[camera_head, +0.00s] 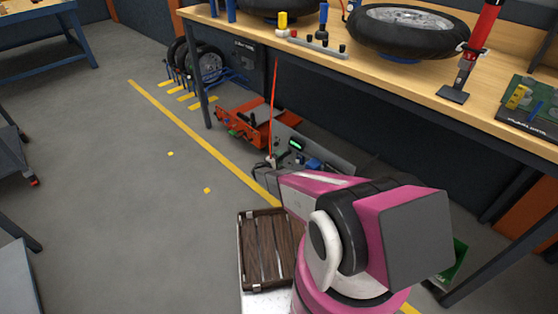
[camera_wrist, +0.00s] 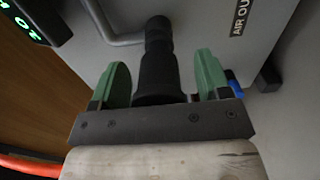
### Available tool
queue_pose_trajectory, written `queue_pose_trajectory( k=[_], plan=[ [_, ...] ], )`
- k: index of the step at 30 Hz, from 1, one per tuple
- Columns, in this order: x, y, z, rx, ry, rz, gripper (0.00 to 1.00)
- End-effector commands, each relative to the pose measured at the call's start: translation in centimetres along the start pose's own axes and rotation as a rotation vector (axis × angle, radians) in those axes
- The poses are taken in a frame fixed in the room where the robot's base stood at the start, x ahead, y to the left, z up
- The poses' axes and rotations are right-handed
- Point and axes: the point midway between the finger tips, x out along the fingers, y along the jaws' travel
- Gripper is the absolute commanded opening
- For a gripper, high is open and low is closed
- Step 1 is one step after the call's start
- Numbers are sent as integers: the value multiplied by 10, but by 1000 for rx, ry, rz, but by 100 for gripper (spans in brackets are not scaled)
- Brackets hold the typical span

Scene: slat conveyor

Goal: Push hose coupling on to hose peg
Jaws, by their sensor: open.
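In the wrist view, my gripper (camera_wrist: 162,72) has its two green pads apart, one on each side of a black stepped cylinder, which looks like the hose coupling (camera_wrist: 158,75). Its wide end is near my palm and its narrower end points to a grey panel. I cannot tell where coupling ends and peg begins, or whether the pads touch it. In the head view, my gripper (camera_head: 266,168) is small beside the grey unit at the floor; the coupling and peg are too small to make out there.
The grey unit (camera_head: 330,158) has a green display and, in the wrist view, "AIR OU" lettering and a bent grey bar. A thin red line (camera_head: 274,100) rises from near my gripper. An orange frame (camera_head: 250,125) lies behind. The workbench (camera_head: 400,85) stands above.

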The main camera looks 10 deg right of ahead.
Motion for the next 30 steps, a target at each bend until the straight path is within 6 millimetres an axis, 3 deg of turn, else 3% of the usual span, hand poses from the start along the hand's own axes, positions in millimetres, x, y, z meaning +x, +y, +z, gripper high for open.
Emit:
queue_pose_trajectory(
  k=[1, 2, 6, 8, 30],
  plan=[
    [27, -2, -8, 7, -9, 3, 70],
    [27, -2, -8, 7, -9, 3, 67],
    [27, -2, -8, 7, -9, 3, 21],
    [27, -2, -8, 7, -9, 3, 5],
    [10, -1, -8, 7, -9, 4, 5]
  ],
)
